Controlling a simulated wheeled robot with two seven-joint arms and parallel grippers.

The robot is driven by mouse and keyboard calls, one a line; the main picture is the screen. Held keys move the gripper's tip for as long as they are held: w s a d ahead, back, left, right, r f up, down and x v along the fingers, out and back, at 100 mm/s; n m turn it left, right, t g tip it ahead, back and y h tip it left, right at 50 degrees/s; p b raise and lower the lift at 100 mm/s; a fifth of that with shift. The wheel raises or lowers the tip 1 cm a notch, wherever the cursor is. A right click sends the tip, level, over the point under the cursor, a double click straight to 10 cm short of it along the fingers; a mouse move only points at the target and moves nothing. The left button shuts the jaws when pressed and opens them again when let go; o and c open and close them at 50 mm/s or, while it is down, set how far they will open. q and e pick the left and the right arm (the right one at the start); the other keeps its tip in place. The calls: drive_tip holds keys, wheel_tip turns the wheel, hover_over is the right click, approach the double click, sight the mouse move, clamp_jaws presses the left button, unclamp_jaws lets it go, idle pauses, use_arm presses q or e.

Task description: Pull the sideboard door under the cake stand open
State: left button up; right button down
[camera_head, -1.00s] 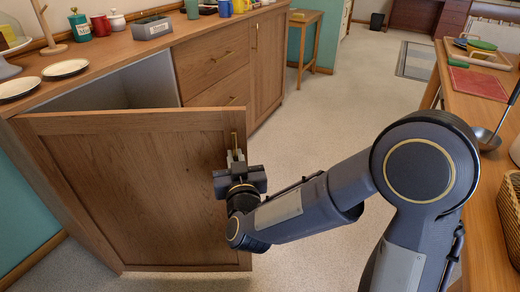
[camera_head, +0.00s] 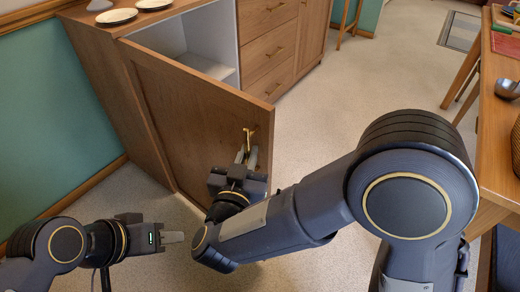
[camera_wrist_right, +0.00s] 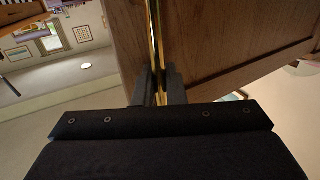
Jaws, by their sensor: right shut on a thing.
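The sideboard door (camera_head: 190,110) is wooden and stands well open, swung out from the cabinet with the white interior (camera_head: 205,62) showing behind it. My right gripper (camera_head: 247,156) is shut on the door's brass handle (camera_head: 249,136), near the door's free edge. In the right wrist view the two dark fingers (camera_wrist_right: 160,88) close around the gold handle bar (camera_wrist_right: 156,40). My left gripper (camera_head: 174,237) is at the lower left, apart from the door, holding nothing visible; its finger gap cannot be made out. Only a pale foot, perhaps the cake stand's (camera_head: 98,5), shows at the top edge.
White plates (camera_head: 117,16) lie on the sideboard top. Drawers (camera_head: 268,50) are right of the opening. A wooden table (camera_head: 497,110) with a ladle (camera_head: 508,88) stands at the right. Pale floor (camera_head: 330,110) between is free.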

drive_tip(key=shift+s+a, duration=0.25)
drive_tip(key=shift+s, duration=0.05)
drive_tip(key=c, duration=1.6)
unclamp_jaws()
drive_tip(key=shift+c, duration=0.2)
drive_tip(key=shift+s, duration=0.1)
drive_tip(key=s+p, duration=0.1)
drive_tip(key=s, duration=0.6)
drive_tip(key=shift+s+a, duration=0.3)
drive_tip(key=shift+a, duration=0.15)
